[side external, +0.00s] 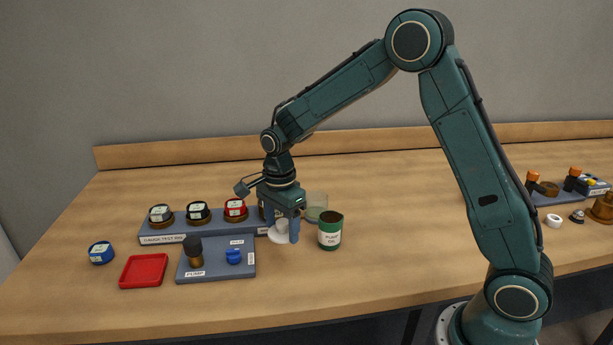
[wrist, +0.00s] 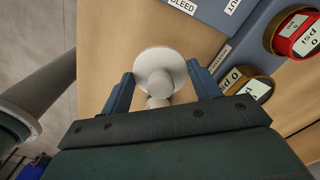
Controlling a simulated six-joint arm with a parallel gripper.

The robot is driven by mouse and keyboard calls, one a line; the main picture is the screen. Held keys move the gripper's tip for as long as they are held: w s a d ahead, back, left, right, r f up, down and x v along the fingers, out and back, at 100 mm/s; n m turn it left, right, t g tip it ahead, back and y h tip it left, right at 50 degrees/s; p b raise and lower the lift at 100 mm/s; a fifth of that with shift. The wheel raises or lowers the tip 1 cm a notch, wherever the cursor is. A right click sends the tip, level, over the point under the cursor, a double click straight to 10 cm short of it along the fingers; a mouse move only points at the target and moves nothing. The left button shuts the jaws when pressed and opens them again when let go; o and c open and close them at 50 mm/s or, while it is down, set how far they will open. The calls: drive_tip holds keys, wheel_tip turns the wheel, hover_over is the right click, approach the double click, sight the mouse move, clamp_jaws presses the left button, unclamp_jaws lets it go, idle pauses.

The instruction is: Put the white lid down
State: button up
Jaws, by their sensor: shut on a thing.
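The white lid (side external: 279,236) is a round disc with a raised middle. It is between the two fingers of my gripper (side external: 283,232), low over the wood table. I cannot tell whether it touches the table. In the wrist view the lid (wrist: 159,65) shows between the blue-grey fingertips of my gripper (wrist: 161,75), which is shut on it. A pale rounded part shows just below the disc there. The fingers hide part of the lid in the side view.
A green pump oil can (side external: 330,232) stands close right of my gripper, with a clear glass (side external: 316,205) behind. A gauge rack (side external: 163,239) is close on the left. A pump plate (side external: 217,272), red tray (side external: 144,270) and blue gauge (side external: 101,253) lie farther left.

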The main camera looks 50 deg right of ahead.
sight(282, 236)
drive_tip(key=shift+f, duration=1.65)
drive_tip(key=shift+f, duration=2.15)
drive_tip(key=shift+f, duration=0.15)
drive_tip(key=o, duration=1)
drive_tip(key=shift+c, duration=0.2)
wheel_tip(282, 236, up, 12)
drive_tip(key=shift+f, duration=0.25)
drive_tip(key=shift+r, duration=0.45)
